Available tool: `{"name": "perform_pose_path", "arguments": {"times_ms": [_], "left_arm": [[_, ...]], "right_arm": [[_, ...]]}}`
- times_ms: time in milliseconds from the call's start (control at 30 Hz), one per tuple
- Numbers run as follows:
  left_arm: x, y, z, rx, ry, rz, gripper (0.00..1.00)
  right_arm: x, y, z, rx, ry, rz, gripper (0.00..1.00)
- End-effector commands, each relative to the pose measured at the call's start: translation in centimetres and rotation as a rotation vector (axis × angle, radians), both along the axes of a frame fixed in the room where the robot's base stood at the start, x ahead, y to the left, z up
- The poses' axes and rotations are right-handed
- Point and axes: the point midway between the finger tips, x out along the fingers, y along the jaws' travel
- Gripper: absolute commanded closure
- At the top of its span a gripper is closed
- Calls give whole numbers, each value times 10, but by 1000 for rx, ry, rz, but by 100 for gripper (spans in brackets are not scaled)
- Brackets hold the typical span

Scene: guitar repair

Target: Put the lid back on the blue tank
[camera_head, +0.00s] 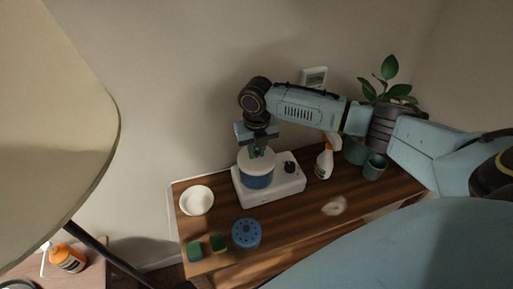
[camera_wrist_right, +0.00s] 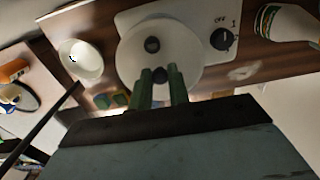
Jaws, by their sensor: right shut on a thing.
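The blue tank (camera_head: 257,181) stands on a white appliance base (camera_head: 288,192) on the wooden table. A round white lid (camera_head: 249,164) is over the tank's top; I cannot tell whether it is fully seated. The lid is a white disc (camera_wrist_right: 187,72) in the right wrist view, with a dark round spot on it, and it hides the tank there. My right gripper (camera_head: 258,152) reaches down onto the lid from above. Its green fingers (camera_wrist_right: 160,75) are closed around a small dark knob at the lid. My left gripper is not in view.
A white bowl (camera_head: 196,200) is left of the base. Two sponges (camera_head: 218,243) and a blue perforated disc (camera_head: 246,233) lie in front. A spray bottle (camera_head: 324,161), a green cup (camera_head: 374,167) and a plant (camera_head: 386,82) stand to the right. A large lampshade (camera_head: 50,120) fills the left.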

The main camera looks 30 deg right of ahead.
Motion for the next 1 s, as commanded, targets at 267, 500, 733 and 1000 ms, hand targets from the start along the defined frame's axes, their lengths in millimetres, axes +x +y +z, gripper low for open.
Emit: {"name": "perform_pose_path", "arguments": {"times_ms": [267, 500, 733, 1000], "left_arm": [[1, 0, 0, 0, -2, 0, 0], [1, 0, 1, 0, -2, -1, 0], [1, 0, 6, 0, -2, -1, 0], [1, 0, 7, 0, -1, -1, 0]], "right_arm": [[0, 0, 0, 0, 0, 0, 100], [0, 0, 1, 0, 0, 0, 100], [0, 0, 1, 1, 0, 1, 100], [1, 0, 0, 1, 0, 1, 100]]}}
